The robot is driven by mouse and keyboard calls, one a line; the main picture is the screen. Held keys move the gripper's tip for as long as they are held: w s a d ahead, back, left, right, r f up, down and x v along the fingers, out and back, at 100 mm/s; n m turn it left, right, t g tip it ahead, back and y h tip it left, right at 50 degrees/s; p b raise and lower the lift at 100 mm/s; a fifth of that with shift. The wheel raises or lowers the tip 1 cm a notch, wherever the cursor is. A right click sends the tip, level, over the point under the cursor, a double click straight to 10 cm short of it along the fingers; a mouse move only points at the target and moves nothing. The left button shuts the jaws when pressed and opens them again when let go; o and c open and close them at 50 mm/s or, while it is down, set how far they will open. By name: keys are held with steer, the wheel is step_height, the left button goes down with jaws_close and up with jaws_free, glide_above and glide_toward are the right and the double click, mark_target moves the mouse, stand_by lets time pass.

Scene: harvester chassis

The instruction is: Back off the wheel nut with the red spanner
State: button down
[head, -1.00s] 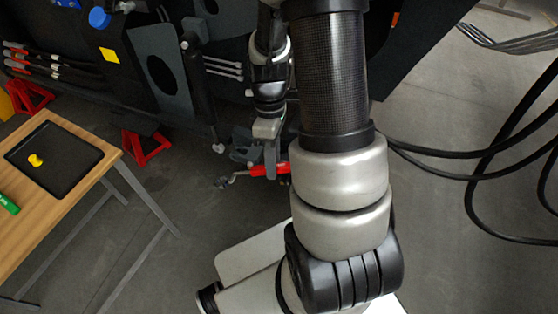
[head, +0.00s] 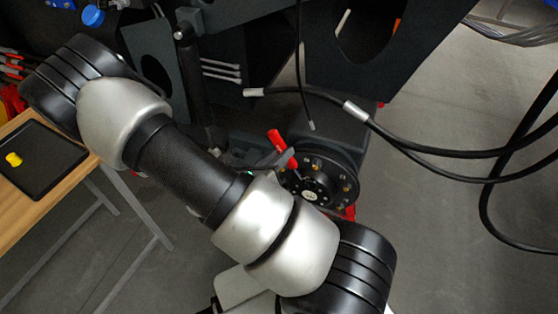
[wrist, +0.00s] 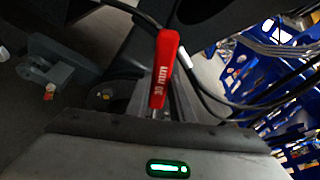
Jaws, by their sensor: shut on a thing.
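The red spanner (head: 276,138) shows its red handle in the head view, tilted up beside the wheel hub (head: 338,158). In the wrist view its handle (wrist: 165,68), marked with white print, stands upright between my fingers. My gripper (wrist: 160,108) is shut on the spanner; in the head view it (head: 284,160) is at the left edge of the hub, partly behind my arm. The spanner's working end is hidden, so I cannot tell whether it sits on a nut. Several brass-coloured wheel nuts (head: 345,187) ring the hub face.
Black hoses (head: 400,140) loop across the front of the chassis (head: 350,60) and to the right of the hub. A wooden table (head: 40,205) with a black tray (head: 35,160) and a yellow object (head: 13,159) stands at left. The floor at right is mostly clear.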

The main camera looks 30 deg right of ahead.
mark_target(285, 143)
steer(key=shift+w+a+f, duration=0.1)
steer(key=shift+w+a, duration=0.05)
steer(key=shift+w, duration=0.15)
steer(key=shift+w+d, duration=0.7)
steer(key=shift+d, duration=0.15)
steer(key=shift+w+d, duration=0.65)
steer(key=shift+d, duration=0.2)
steer(key=shift+d+p, duration=0.1)
steer(key=shift+p, duration=0.3)
